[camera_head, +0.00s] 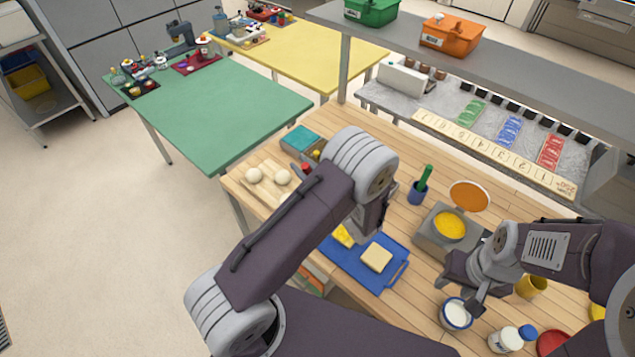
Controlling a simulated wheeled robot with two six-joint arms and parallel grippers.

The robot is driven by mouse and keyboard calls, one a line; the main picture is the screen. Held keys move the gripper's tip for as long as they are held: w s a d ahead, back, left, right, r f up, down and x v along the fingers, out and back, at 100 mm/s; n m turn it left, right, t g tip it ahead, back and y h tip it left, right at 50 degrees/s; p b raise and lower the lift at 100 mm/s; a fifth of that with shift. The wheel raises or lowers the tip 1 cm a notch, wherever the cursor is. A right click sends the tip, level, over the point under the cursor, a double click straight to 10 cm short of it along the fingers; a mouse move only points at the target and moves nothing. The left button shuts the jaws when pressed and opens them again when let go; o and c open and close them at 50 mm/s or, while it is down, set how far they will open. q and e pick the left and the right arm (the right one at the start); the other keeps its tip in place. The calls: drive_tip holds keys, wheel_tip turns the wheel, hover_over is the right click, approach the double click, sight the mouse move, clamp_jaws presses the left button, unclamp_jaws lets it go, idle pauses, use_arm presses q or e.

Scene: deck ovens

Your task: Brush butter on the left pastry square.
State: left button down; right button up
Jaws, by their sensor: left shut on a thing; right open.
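Two pastry squares lie on a blue tray (352,268). The left pastry square (343,236) looks yellow and is mostly hidden behind my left arm; the right pastry square (376,257) is pale and in full view. My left gripper (374,218) is mostly covered by its own arm, above the tray's far side. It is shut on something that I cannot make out. A pot of yellow butter (450,226) sits in a grey unit. My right gripper (467,281) is open and empty, above the table near a white-filled cup. A green-handled tool (424,178) stands in a blue cup (417,193).
A cream board (262,187) with pale dough balls lies at the left. An orange-brown disc (469,196) is behind the butter. The white-filled cup (456,314), a white jar (507,340) and a yellow cup (531,286) crowd the right. A grey shelf (480,62) overhangs the back.

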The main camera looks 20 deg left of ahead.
idle(0.3)
use_arm(q)
drive_tip(key=s+f+v, duration=0.1)
drive_tip(key=f+v, duration=0.1)
drive_tip(key=v, duration=0.8)
drive_tip(key=shift+w+a+f+b, duration=0.15)
drive_tip(key=shift+w+f+b, duration=0.05)
drive_tip(key=shift+f+b, duration=0.9)
drive_tip(key=shift+w+a+f+b, duration=0.1)
drive_tip(key=shift+w+f+b, duration=0.1)
drive_tip(key=shift+f+b, duration=0.9)
drive_tip(key=shift+f, duration=0.85)
